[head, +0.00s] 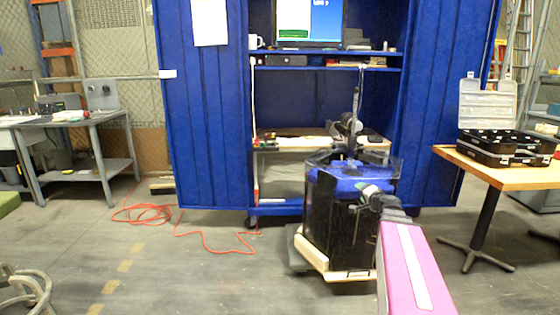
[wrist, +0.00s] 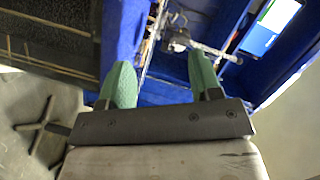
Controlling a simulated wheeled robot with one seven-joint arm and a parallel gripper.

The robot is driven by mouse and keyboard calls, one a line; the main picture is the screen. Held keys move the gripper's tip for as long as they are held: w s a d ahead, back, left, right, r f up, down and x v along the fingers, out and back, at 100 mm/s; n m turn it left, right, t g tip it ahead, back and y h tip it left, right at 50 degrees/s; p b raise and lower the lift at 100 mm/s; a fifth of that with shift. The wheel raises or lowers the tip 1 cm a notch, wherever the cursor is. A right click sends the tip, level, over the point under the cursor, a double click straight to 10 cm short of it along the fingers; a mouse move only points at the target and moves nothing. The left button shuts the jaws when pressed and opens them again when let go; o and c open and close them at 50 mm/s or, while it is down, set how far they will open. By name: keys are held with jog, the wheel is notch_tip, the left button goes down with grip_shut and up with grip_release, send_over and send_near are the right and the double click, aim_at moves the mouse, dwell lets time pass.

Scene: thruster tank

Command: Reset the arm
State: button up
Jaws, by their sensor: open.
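My gripper (wrist: 161,78) shows two green fingers standing well apart in the wrist view, with nothing between them. In the head view my gripper (head: 369,191) is small and partly hidden behind its dark wrist, at the end of my pink arm. It appears in front of the upper right part of a dark tank (head: 335,228) with blue inside its rim. I cannot tell whether it touches the tank.
A blue cabinet (head: 208,110) with a monitor (head: 309,20) stands behind the tank. A wooden table (head: 480,168) with an open black case (head: 505,150) is at right. A grey workbench (head: 95,118) is at left. An orange cable (head: 145,214) lies on the floor. The left foreground floor is mostly clear.

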jog(key=s+a+f+n+g+y, duration=0.2)
jog(key=s+a+f+n+g, duration=0.65)
jog(key=a+f, duration=0.6)
jog(key=s+f+n+g+h, duration=0.1)
jog(key=s+f+g+h, duration=0.5)
jog(key=s, duration=0.7)
jog(key=shift+s+a+f+g, duration=0.35)
jog(key=shift+f+g, duration=0.2)
jog(key=shift+f, duration=0.4)
